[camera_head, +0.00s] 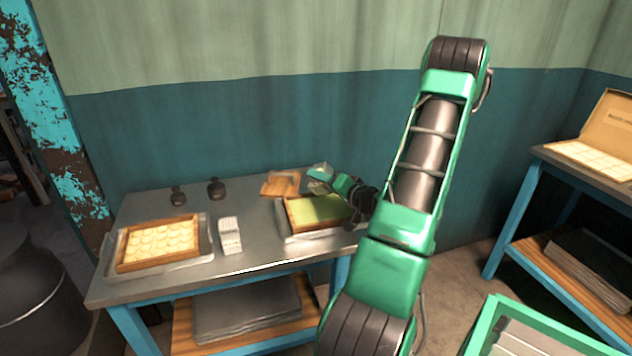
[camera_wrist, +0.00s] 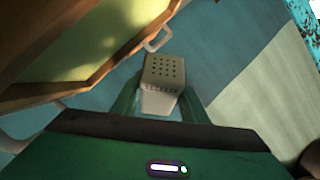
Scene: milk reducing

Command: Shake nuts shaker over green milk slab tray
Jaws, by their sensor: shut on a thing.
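The shaker is a pale box with a perforated top (camera_wrist: 163,68). In the wrist view it sits between the two green fingers of my gripper (camera_wrist: 158,98), which is shut on it. In the head view my gripper (camera_head: 321,178) is at the back edge of the green slab tray, and the shaker cannot be made out clearly there. The green milk slab (camera_head: 318,208) lies in a wooden frame on a metal tray (camera_head: 300,238) at the table's right end. In the wrist view the wooden frame (camera_wrist: 110,62) and green slab (camera_wrist: 50,38) are at upper left, beside the shaker.
A tray of round cream pieces (camera_head: 158,243) stands at the table's left. A white carton-like box (camera_head: 230,236) stands mid-table. Two dark small bottles (camera_head: 216,188) and a wooden piece (camera_head: 280,184) are at the back. The wall is close behind the table.

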